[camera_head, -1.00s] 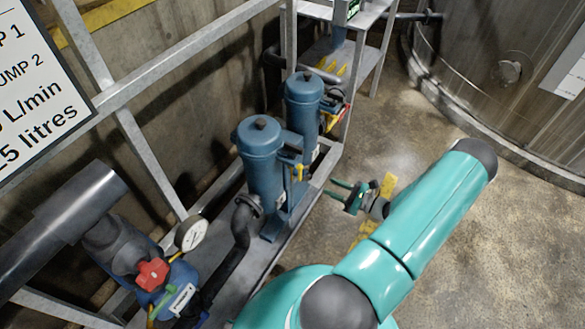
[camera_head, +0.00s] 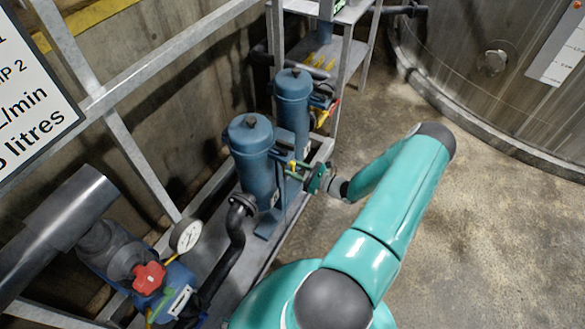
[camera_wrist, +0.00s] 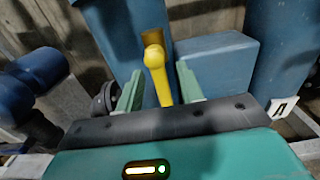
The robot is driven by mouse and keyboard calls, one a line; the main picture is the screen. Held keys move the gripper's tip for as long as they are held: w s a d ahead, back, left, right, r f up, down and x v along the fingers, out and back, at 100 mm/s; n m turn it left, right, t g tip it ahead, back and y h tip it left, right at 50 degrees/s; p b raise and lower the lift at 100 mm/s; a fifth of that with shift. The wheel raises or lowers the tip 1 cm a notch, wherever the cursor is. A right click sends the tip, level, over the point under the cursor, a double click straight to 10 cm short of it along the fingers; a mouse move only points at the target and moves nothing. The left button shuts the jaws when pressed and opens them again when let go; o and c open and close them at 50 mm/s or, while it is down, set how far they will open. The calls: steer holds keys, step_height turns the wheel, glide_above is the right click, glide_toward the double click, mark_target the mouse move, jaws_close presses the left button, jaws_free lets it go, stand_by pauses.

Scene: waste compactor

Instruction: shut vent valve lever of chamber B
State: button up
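Two blue upright cylindrical chambers stand on the grey frame in the head view, a nearer one (camera_head: 253,160) and a farther one (camera_head: 292,105). A yellow lever (camera_wrist: 158,88) with a rounded end stands between my fingers in the wrist view. In the head view it is a small yellow bit (camera_head: 292,166) beside the nearer chamber. My gripper (camera_head: 296,172) is there, its two green fingers open on either side of the lever, with a visible gap at each side. A second yellow lever (camera_head: 321,118) is by the farther chamber. I cannot tell which chamber is B.
A white label (camera_wrist: 282,107) with a dark letter is at the right in the wrist view. A gauge (camera_head: 186,235), a black pipe (camera_head: 232,238) and a red knob (camera_head: 149,277) are at lower left. A steel tank (camera_head: 485,60) stands at upper right. The floor at right is clear.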

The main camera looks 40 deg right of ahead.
steer(key=shift+w+a, duration=0.25)
steer(key=shift+w, duration=0.35)
steer(key=shift+c, duration=0.3)
jaws_close()
